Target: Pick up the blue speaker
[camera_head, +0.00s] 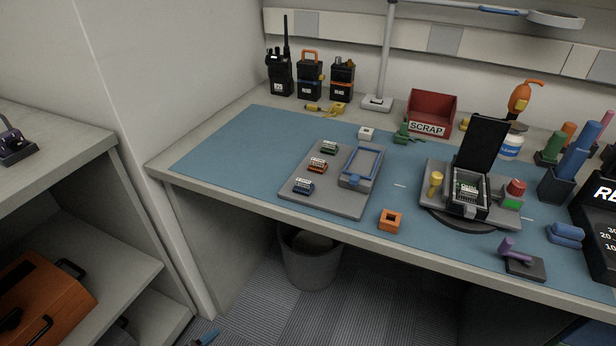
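Several blue things show, and I cannot read which one is the speaker. A rounded blue piece (565,235) lies at the right of the table. Neither of my grippers can be made out in this view.
A blue mat (240,150) covers the table, clear at the left. A grey fixture (430,200) with an opened radio, an orange square part (390,220), a purple-handled tool (525,260) and a red scrap bin (432,112) stand rightward. Radios (310,80) stand behind.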

